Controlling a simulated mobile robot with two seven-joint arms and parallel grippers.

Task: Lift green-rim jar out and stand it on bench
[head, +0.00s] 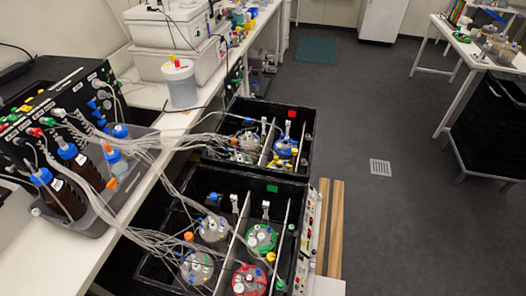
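The green-rim jar (262,238) sits in the right part of the near black box (228,177), with a divider on its left. Its lid carries several ports and fittings, and its lower body is hidden inside the box. A red-rim jar (240,289) is in front of it in the same part. Two jars with grey lids, one behind (213,228) and one in front (197,268), are left of the divider. The white bench (80,258) runs along the left side. Neither of my grippers is in view.
Pale tubes (146,140) run from the black control unit (62,95) across into the boxes. A grey tray (92,222) with brown bottles stands on the bench. A far black box (306,118) holds a blue-rim jar (284,147). The grey floor at right is mostly clear.

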